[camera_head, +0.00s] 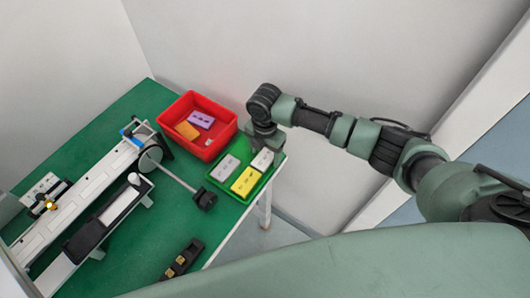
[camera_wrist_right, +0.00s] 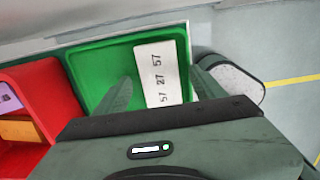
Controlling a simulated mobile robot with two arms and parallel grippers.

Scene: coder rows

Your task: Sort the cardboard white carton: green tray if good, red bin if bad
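The white carton (camera_head: 262,160) lies in the green tray (camera_head: 222,188), at the tray's right corner. In the right wrist view the white carton (camera_wrist_right: 154,72) has dark printed numbers on its face and lies between my two fingers. My right gripper (camera_head: 266,148) is just above it, fingers pointing down. In the right wrist view the gripper (camera_wrist_right: 160,78) is open, with gaps between fingers and carton. The red bin (camera_head: 174,108) stands behind the tray; it also shows in the right wrist view (camera_wrist_right: 45,78). My left gripper is not in view.
The bin holds a purple carton (camera_head: 201,119) and an orange carton (camera_head: 187,130). A white rail machine (camera_head: 75,210) fills the left of the green table (camera_head: 150,240). A dark block (camera_head: 183,259) lies in front.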

